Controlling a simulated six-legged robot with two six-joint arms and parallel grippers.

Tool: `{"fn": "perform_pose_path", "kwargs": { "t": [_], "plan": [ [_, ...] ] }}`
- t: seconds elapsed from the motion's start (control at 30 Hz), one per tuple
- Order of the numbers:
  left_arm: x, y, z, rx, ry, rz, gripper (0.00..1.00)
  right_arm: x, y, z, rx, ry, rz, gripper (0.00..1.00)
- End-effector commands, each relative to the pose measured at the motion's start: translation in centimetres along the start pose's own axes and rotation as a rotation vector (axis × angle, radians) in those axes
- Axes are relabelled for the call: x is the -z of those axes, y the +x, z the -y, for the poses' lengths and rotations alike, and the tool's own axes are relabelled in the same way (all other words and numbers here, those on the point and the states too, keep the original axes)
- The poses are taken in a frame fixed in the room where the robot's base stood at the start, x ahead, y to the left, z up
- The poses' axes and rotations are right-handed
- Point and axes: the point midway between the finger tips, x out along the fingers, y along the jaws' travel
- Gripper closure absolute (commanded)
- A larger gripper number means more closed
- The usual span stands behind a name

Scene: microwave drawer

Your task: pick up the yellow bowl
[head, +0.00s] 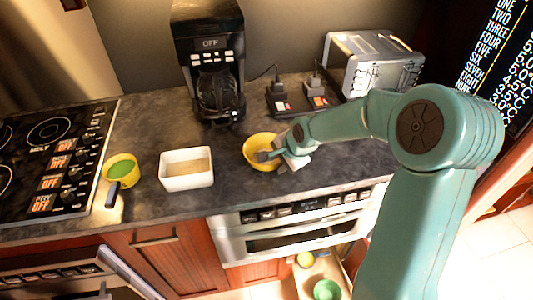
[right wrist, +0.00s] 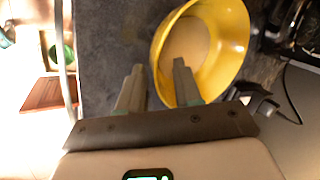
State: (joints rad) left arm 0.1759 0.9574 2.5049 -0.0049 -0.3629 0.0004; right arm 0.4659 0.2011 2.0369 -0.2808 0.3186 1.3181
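The yellow bowl (head: 256,143) sits upright on the dark counter, in front of the coffee maker. My right gripper (head: 270,156) reaches to its right front side and hides part of that rim. In the right wrist view the bowl (right wrist: 236,45) fills the upper middle. There the right gripper (right wrist: 158,68) is open, with a gap between its fingers. One finger overlaps the inside of the bowl and the other is outside over the counter, with the near rim between them. I cannot tell whether either finger touches the bowl. My left gripper is not in view.
A white rectangular dish (head: 187,180) and a small yellow pot with green inside (head: 121,170) stand left of the bowl. The coffee maker (head: 212,60), power sockets (head: 297,98) and toaster (head: 372,62) are behind. Below the counter, an open drawer holds a green bowl (head: 326,290).

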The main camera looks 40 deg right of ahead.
Motion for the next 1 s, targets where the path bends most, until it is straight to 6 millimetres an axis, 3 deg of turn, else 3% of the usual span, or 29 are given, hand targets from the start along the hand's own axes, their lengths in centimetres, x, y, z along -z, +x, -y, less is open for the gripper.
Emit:
{"fn": "perform_pose_path", "kwargs": {
  "t": [0.13, 0.37, 0.47, 0.5, 0.83, 1.0],
  "plan": [
    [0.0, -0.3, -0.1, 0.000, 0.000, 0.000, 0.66, 0.0, 1.6, 0.2, 0.001, 0.000, 0.000, 0.66],
    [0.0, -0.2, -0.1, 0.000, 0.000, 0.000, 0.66, 0.1, 1.8, 0.2, 0.003, 0.000, -0.001, 0.66],
    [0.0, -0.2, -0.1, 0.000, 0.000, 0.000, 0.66, 0.1, 1.8, 0.2, 0.003, 0.000, 0.000, 0.96],
    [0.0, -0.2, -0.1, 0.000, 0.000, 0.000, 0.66, 0.0, 1.8, 0.2, 0.003, 0.000, 0.000, 1.00],
    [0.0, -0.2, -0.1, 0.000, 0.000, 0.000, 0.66, 0.1, 1.7, 0.3, 0.003, 0.000, -0.001, 1.00],
    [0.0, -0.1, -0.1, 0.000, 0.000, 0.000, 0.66, 0.1, 0.8, 0.8, 0.006, 0.000, -0.002, 1.00]
  ]
}}
